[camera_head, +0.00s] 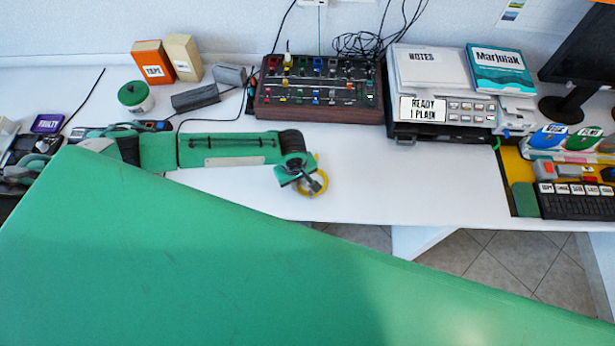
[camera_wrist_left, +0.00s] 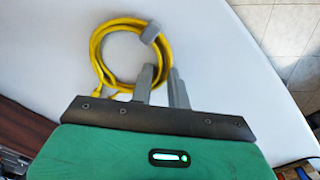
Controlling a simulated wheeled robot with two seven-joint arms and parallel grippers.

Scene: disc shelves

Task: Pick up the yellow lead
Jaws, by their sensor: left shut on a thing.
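The yellow lead (camera_wrist_left: 97,52) is a coiled yellow cable with a grey wrap (camera_wrist_left: 150,32) around one side of the coil. In the head view the yellow lead (camera_head: 320,186) shows in part behind my left gripper (camera_head: 318,184), near the front edge of the white desk. In the left wrist view my left gripper (camera_wrist_left: 160,82) has its grey fingers at the near right side of the coil, shut on it. Part of the coil is hidden by the fingers. I cannot tell if the coil is clear of the desk. My right gripper is not in view.
A brown mixer panel (camera_head: 318,100) with knobs stands behind the gripper. Grey blocks (camera_head: 195,97) and a green-lidded jar (camera_head: 135,97) are at the left. A black tray with a notes stack (camera_head: 435,70) is at the right. The desk (camera_head: 420,185) is clear right of the gripper.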

